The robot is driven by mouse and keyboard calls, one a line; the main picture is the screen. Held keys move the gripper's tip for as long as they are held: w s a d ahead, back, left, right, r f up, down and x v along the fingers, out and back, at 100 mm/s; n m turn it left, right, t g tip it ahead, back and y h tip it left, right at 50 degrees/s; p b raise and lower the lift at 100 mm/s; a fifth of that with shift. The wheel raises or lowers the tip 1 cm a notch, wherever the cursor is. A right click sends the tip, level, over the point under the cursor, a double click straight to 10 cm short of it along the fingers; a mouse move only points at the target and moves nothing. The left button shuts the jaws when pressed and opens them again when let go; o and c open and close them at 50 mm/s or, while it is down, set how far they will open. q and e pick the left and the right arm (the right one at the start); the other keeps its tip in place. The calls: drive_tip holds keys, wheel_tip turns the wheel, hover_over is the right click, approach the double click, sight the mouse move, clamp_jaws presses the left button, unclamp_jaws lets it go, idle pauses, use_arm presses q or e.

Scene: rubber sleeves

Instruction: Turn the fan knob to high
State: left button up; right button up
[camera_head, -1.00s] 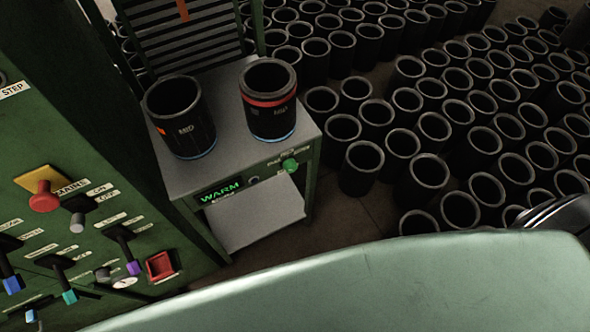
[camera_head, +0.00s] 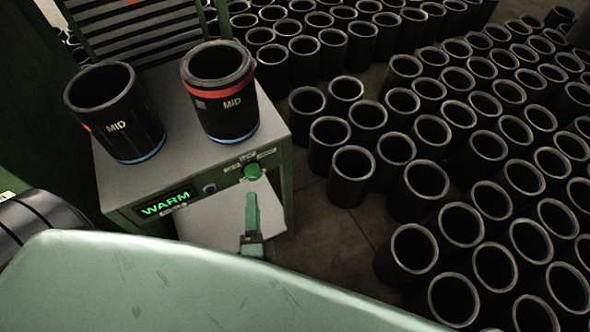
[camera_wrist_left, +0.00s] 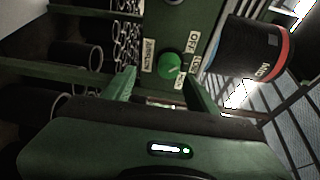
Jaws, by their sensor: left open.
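The green round fan knob (camera_head: 252,172) sits on the front panel of a small green stand. In the left wrist view, the knob (camera_wrist_left: 171,66) is ringed by white labels, one reading OFF. I cannot tell which setting it points to. My left gripper (camera_head: 251,205) is close in front of the panel, just below the knob in the head view. In the left wrist view, its two green fingers (camera_wrist_left: 160,76) are spread apart, with the knob showing in the gap beyond the tips. No contact is visible. My right gripper is not in view.
A lit display (camera_head: 166,202) on the panel reads WARM. Many black sleeves (camera_head: 350,175) crowd the floor at right.

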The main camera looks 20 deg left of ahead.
sight(255, 178)
use_arm(q)
drive_tip(key=shift+t, duration=0.3)
drive_tip(key=x, duration=0.2)
drive_tip(key=r+p+x, duration=0.1)
drive_tip(key=x, duration=0.1)
drive_tip(key=p+x, duration=0.1)
drive_tip(key=x, duration=0.2)
drive_tip(key=shift+w+d+r, duration=0.15)
drive_tip(key=shift+d+r, duration=0.1)
drive_tip(key=shift+w+a+f, duration=0.1)
drive_tip(key=shift+w+a, duration=0.1)
drive_tip(key=shift+w, duration=0.15)
clamp_jaws()
